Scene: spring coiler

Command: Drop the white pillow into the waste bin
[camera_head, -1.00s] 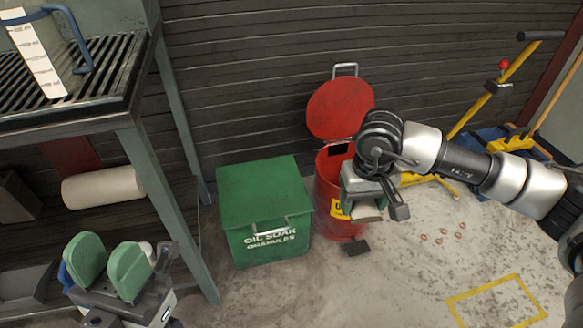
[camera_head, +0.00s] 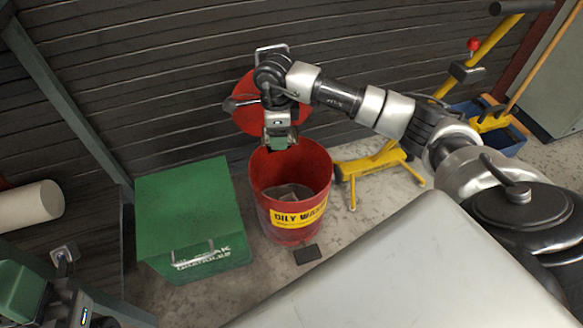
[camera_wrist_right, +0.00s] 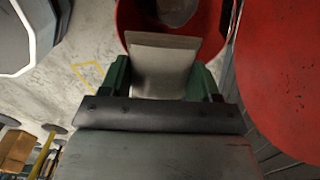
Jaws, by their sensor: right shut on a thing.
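The waste bin (camera_head: 262,190) is red with a yellow oily-waste label, and its lid (camera_head: 245,118) stands open behind it. Something greyish lies inside the bin. My right gripper (camera_head: 281,143) is over the rear part of the bin's opening. In the right wrist view the white pillow (camera_wrist_right: 160,65) is flat and pale, and my right gripper (camera_wrist_right: 162,82) is shut on it between green fingers. The pillow extends over the bin (camera_wrist_right: 130,25). In the head view the gripper hides the pillow. My left gripper (camera_head: 22,290) is partly cut off at the lower left.
A green oil-soak granules box (camera_head: 190,205) stands left of the bin. A yellow-legged trolley (camera_head: 380,165) stands to its right. A white roll (camera_head: 30,205) lies on the shelf at left. A dark pedal (camera_head: 307,254) is at the bin's front.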

